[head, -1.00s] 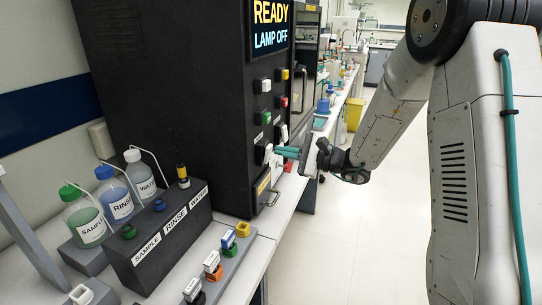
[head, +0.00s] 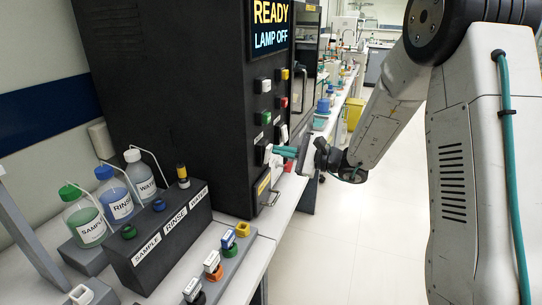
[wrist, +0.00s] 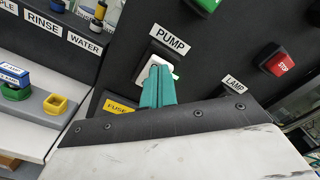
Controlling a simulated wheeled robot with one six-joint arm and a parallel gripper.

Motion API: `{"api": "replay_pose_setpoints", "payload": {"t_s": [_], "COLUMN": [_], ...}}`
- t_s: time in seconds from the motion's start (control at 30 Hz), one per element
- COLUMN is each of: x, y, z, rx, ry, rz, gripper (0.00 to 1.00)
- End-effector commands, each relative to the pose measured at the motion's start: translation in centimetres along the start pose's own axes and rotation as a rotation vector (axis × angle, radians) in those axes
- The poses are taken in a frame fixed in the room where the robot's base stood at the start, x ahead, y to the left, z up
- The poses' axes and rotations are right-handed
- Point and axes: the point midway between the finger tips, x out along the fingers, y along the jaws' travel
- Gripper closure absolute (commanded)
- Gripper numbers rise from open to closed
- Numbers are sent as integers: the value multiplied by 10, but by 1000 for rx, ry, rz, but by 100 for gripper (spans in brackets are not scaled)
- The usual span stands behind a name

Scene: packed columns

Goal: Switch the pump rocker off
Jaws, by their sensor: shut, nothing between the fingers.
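The pump rocker (wrist: 164,68) is a white switch in a frame below the PUMP label (wrist: 170,39) on the dark panel in the wrist view. In the head view the rocker (head: 261,152) is at the panel's edge. My gripper (wrist: 160,72) has its two teal fingers together, with nothing between them. The fingertips overlap the rocker's lower part in the wrist view; whether they touch it is unclear. The gripper (head: 274,150) comes at the panel from the right in the head view. The fingers hide part of the rocker, and its tilt cannot be told.
A red STOP button (wrist: 280,62) and a dark LAMP switch (wrist: 239,105) are to the right. A yellow FUSE label (wrist: 119,106) is at lower left. Bottles (head: 119,200) and stamp-like blocks (head: 212,262) stand on the bench. The floor (head: 330,240) right of the bench is clear.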

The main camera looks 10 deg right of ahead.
Motion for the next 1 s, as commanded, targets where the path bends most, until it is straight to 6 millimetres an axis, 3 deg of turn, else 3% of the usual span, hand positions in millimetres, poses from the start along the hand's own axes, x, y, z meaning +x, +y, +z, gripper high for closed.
{"api": "replay_pose_setpoints", "payload": {"t_s": [0.63, 1.0], "x": [8, -18], "y": [0, -1], "z": [0, 0], "rx": [0, -1], "ry": [-1, 1], "rz": [1, -2], "gripper": [100, 100]}}
